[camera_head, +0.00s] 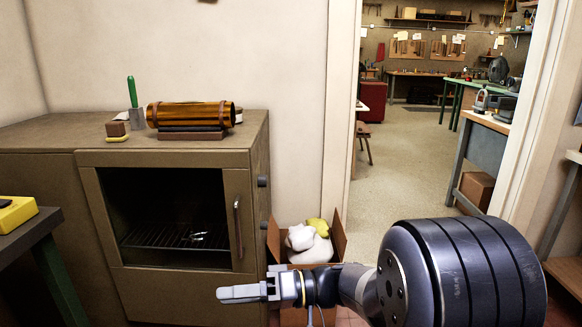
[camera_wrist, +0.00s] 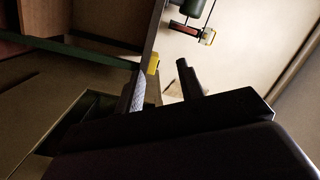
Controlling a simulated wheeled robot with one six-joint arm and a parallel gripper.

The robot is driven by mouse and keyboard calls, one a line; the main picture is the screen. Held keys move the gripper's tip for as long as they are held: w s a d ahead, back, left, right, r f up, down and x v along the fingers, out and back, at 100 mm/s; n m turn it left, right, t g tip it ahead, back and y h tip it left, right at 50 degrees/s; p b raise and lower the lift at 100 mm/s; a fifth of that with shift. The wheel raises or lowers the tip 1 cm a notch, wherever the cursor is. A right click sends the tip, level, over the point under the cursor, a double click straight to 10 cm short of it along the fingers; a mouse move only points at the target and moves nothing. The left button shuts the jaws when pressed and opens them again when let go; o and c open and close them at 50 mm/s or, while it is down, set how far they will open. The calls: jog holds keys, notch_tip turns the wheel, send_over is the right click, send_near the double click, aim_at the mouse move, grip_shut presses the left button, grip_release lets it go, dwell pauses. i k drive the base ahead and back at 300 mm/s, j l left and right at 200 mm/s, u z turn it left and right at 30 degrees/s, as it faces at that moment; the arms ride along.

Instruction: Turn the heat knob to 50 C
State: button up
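The oven (camera_head: 164,158) is a brown cabinet with a dark glass door and a vertical handle (camera_head: 238,226). Two small dark knobs stick out of its right side, an upper knob (camera_head: 263,181) and a lower knob (camera_head: 263,222). I cannot tell which is the heat knob, and no scale or 50 C mark is readable. My gripper (camera_head: 228,294) is in front of the oven's lower right, below the knobs and apart from them, pointing left. In the wrist view my gripper (camera_wrist: 163,85) has its two fingers apart with nothing between them.
An open cardboard box (camera_head: 339,240) with white and yellow contents stands right of the oven, close behind my arm. A brown roll (camera_head: 190,114) and a green-handled tool (camera_head: 133,98) are on the oven top. A table with a yellow object (camera_head: 15,213) stands at left.

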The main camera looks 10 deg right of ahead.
aim_at(262, 181)
jog(key=i+l+z, duration=0.1)
jog(key=i+l, duration=0.15)
jog(key=i, duration=0.2)
jog(key=i+l+z, duration=0.1)
jog(key=i, duration=0.35)
jog(key=i+l+z, duration=0.1)
jog(key=i+l, duration=0.15)
jog(key=i, duration=0.25)
